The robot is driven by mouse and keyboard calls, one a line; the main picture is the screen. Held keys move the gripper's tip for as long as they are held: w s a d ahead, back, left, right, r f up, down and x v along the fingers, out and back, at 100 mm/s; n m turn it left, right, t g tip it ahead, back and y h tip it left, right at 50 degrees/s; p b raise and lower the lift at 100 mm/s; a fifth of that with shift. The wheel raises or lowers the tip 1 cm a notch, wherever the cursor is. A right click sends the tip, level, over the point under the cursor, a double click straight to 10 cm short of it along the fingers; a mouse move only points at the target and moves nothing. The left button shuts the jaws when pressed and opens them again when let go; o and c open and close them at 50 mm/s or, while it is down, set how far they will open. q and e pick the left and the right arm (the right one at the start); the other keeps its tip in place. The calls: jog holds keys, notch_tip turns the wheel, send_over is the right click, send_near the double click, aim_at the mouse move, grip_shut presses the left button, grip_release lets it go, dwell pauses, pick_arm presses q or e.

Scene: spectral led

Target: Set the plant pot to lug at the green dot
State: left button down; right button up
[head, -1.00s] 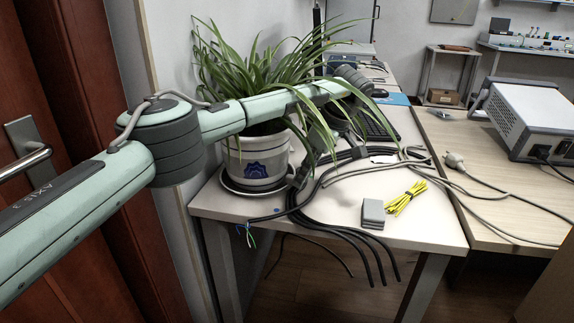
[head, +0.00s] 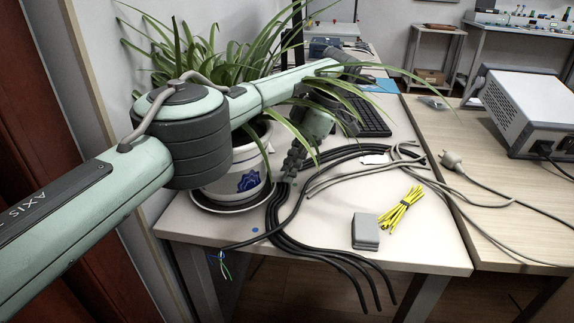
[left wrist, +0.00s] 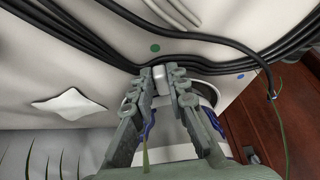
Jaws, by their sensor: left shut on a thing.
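The plant pot (head: 228,188) is white with a blue emblem and a leafy green plant (head: 235,62). It stands on a saucer (head: 222,207) at the table's left side, partly hidden behind my left arm. My left gripper (head: 292,166) is at the pot's right side. In the left wrist view, my left gripper (left wrist: 160,86) is shut on the pot's small white lug (left wrist: 159,75). The green dot (left wrist: 155,48) lies on the table just beyond the fingertips, across a black cable. My right gripper is out of view.
Black cables (head: 320,258) run beside the pot and over the table's front edge. A blue dot (head: 255,230) is near that edge. A grey block (head: 365,232), a yellow cable bundle (head: 401,208) and a keyboard (head: 372,118) lie to the right.

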pick_arm(q)
jog(key=shift+w, duration=0.1)
jog(key=c, duration=1.5)
grip_release()
jog(key=shift+r, duration=0.1)
notch_tip(320, 180, up, 10)
jog(key=shift+a+f, duration=0.1)
